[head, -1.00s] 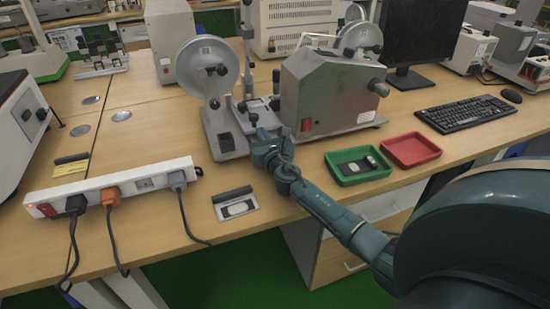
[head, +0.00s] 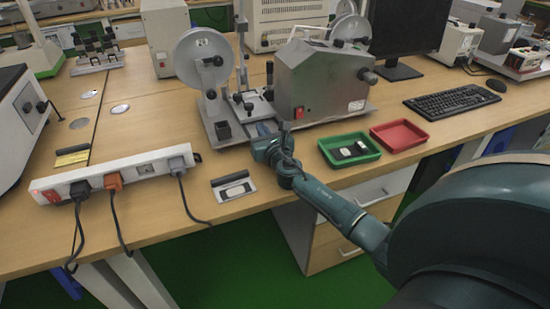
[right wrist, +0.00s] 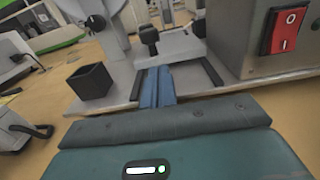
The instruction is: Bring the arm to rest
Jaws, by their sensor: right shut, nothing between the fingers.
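My right arm (head: 335,205) comes in from the right and reaches over the front of the wooden bench. My right gripper (head: 266,130) points at the front of a grey machine (head: 325,82) with a round disc (head: 205,58). In the right wrist view its blue fingers (right wrist: 157,87) are together, with nothing held between them. They are in front of the machine's base plate (right wrist: 120,100), between a small black box (right wrist: 90,81) and the red switch (right wrist: 284,30). I cannot tell whether they touch the plate. My left gripper is not in view.
A green tray (head: 325,150) with small pieces and a red tray (head: 415,143) stand right of the gripper. A white power strip (head: 110,174) with cords and a small slide holder (head: 233,187) lie to the left. Keyboard (head: 452,103) and monitor stand at the right.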

